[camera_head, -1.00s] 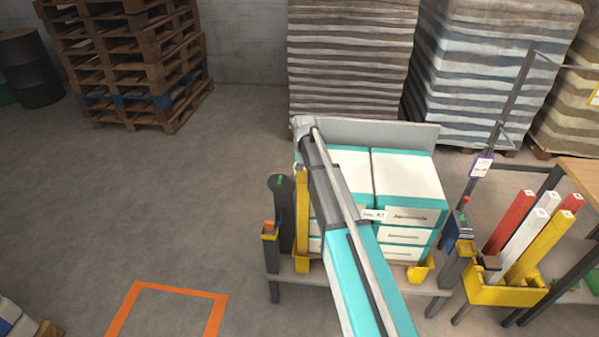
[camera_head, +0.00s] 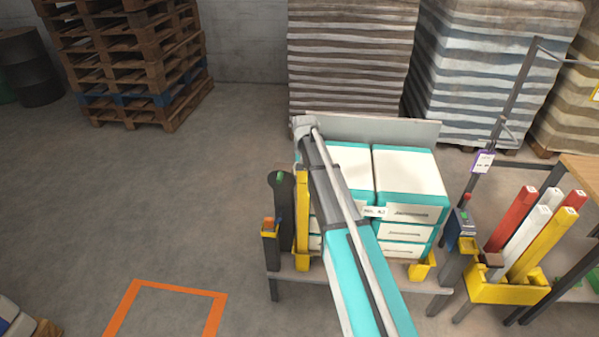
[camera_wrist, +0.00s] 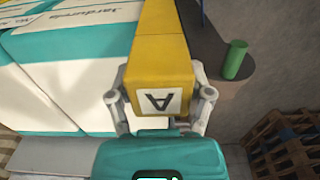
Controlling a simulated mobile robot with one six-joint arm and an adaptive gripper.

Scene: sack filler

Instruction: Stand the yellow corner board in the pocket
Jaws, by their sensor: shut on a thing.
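The yellow corner board (camera_head: 303,215) stands upright at the left front corner of the stacked sacks, beside a dark post. Its lower end is at the yellow pocket (camera_head: 302,274) on the platform's left front; I cannot tell whether it is seated inside. In the wrist view the board (camera_wrist: 163,60) runs away from the gripper beside the sacks. In the head view my arm hides the gripper and part of the sacks.
Teal-and-white sacks (camera_head: 408,180) fill the platform. Another yellow pocket (camera_head: 422,270) is at its right front. A yellow holder (camera_head: 507,290) with red, white and yellow boards stands at right. Floor farther left is open.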

